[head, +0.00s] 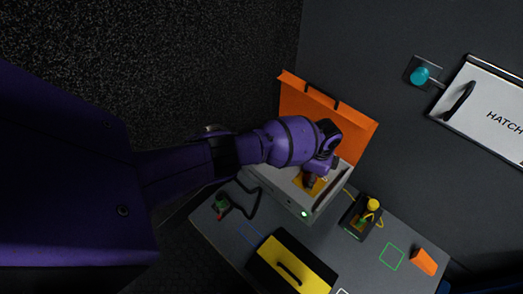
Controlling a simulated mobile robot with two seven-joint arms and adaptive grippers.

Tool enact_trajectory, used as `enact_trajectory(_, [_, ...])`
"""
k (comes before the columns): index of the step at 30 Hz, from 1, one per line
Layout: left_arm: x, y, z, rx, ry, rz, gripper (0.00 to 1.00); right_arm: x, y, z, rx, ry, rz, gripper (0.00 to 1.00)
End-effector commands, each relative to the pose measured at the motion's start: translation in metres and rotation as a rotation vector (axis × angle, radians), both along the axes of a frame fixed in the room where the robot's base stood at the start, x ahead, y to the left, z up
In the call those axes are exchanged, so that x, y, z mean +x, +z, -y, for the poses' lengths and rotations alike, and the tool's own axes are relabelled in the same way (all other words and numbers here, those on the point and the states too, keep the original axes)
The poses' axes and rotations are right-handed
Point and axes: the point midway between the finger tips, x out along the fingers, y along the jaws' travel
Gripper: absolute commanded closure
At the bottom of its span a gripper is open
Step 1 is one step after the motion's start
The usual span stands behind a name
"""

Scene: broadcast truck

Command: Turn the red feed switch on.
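An open grey case (285,184) with a raised orange lid (358,125) stands on the grey table. My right gripper is not in view.
A yellow-and-black box with a handle (309,262) stands in front of the case. A black device with a yellow knob (372,206), an orange block (424,261) and a small green-and-red item (221,205) are on the table. A hatch panel (485,110) and teal knob (419,75) are at right.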

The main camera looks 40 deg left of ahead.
Motion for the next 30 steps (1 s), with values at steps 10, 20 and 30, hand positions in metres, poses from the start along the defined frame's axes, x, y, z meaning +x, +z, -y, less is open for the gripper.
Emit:
enact_trajectory(10, [0.003,0.055,0.0,-0.002,-0.002,0.007,0.6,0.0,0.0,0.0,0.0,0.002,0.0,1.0])
enact_trajectory(20, [0.001,0.111,0.001,-0.002,-0.002,0.002,0.6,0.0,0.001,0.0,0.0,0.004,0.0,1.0])
enact_trajectory(30, [0.001,0.12,0.001,-0.001,-0.001,0.001,0.6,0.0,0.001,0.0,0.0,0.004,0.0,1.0])
